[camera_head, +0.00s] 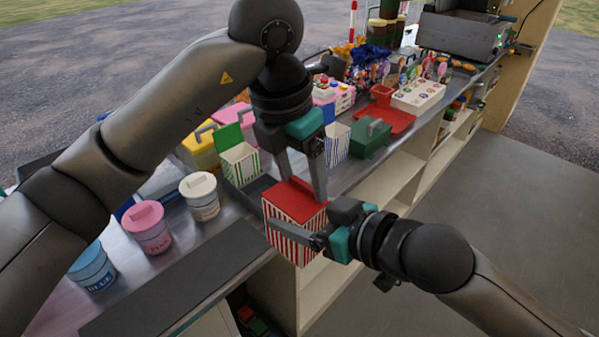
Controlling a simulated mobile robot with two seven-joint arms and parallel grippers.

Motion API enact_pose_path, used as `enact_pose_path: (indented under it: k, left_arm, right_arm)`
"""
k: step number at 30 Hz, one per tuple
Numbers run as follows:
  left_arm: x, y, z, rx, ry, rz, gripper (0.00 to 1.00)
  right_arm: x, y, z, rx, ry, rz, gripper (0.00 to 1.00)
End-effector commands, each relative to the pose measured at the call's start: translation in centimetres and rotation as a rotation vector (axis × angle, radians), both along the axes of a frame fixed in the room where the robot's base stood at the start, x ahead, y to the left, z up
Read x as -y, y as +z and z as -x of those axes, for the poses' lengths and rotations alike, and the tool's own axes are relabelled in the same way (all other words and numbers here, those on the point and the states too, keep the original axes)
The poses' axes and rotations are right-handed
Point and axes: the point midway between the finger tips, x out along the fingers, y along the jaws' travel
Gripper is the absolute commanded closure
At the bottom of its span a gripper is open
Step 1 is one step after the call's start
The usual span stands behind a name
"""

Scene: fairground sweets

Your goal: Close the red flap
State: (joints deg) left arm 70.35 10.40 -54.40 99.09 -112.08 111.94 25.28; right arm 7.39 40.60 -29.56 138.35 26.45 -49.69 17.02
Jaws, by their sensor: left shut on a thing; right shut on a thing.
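A red-and-white striped box (283,245) is at the centre, at the front edge of the counter. Its red flap (295,205) lies across the top and looks nearly level; I cannot tell whether it is fully seated. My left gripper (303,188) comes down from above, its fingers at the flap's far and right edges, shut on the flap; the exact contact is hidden. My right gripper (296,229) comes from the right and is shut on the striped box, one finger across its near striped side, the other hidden.
Blue (92,268), pink (147,228) and cream (199,196) tubs stand on the left. A green striped box (240,165) with its flap up, a blue striped box (337,142) and a green case (371,138) stand behind. A dark mat (175,290) lies in front.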

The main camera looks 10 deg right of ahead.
Motion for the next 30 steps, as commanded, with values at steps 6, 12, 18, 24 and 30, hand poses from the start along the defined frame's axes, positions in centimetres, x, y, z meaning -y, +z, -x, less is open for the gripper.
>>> enact_pose_path:
  k: [6,12,18,24,30]
  left_arm:
    - [-0.1,-0.1,-0.1,-0.004,0.003,-0.006,0.82]
    - [-0.1,-0.1,-0.1,-0.003,0.004,-0.007,0.24]
    - [-0.1,-0.1,-0.1,-0.003,0.004,-0.005,0.02]
    - [-0.1,-0.1,-0.1,-0.002,0.003,-0.005,0.0]
    - [-0.2,0.9,0.0,0.0,0.004,-0.003,0.0]
  right_arm:
    - [-0.1,0.3,0.0,0.01,0.005,0.0,0.78]
    - [-0.1,0.2,0.0,0.01,0.004,0.002,0.79]
    - [0.0,0.2,0.0,0.007,0.002,0.001,0.79]
    - [0.0,0.1,0.0,0.006,0.001,0.002,0.79]
    - [0.0,0.1,0.0,0.003,0.001,0.002,0.79]
